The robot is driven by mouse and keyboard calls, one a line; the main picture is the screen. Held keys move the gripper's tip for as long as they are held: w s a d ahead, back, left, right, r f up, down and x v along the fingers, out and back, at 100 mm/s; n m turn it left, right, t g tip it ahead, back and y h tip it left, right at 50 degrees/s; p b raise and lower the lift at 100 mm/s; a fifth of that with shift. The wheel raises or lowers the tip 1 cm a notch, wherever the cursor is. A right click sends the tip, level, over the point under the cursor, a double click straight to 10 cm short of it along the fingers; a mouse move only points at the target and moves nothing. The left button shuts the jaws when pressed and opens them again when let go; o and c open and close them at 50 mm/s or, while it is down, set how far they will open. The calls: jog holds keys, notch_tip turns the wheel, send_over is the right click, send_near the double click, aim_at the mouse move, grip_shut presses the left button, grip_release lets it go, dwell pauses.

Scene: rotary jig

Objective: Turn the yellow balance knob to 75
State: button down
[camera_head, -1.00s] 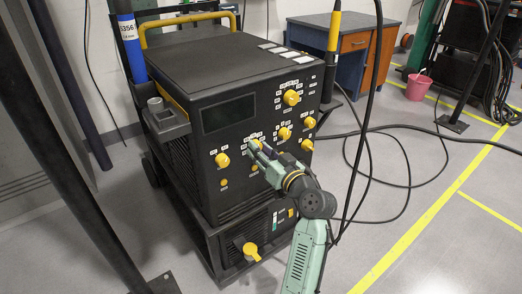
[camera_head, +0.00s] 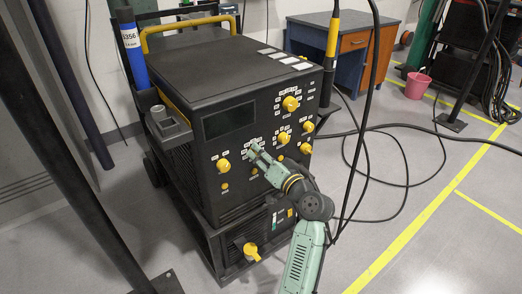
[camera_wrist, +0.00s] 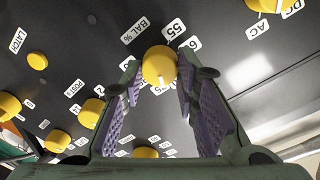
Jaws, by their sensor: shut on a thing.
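The yellow balance knob (camera_wrist: 159,66) is on the black front panel, under the "BAL %" label (camera_wrist: 136,30) in the wrist view. A "55" label (camera_wrist: 173,29) is beside it, and other scale labels are partly hidden by my fingers. A small pale mark shows on the lower part of the knob's face. My gripper (camera_wrist: 157,73) is shut on this knob, with one purple-padded finger on each side. In the head view my gripper (camera_head: 255,148) is at the middle of the panel and hides the knob.
Other yellow knobs are close by, including one at the left (camera_head: 223,165), one at the right (camera_head: 284,138) and one above (camera_head: 290,103). The black machine (camera_head: 210,75) has a dark display (camera_head: 228,117). Black cables (camera_head: 375,130) hang to the right of my arm.

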jog(key=shift+m+p, duration=0.8)
jog(key=shift+m, duration=0.4)
jog(key=c, duration=1.2)
grip_release()
jog(key=shift+c, duration=0.2)
jog(key=v, duration=1.2)
jog(key=shift+d+r, duration=0.1)
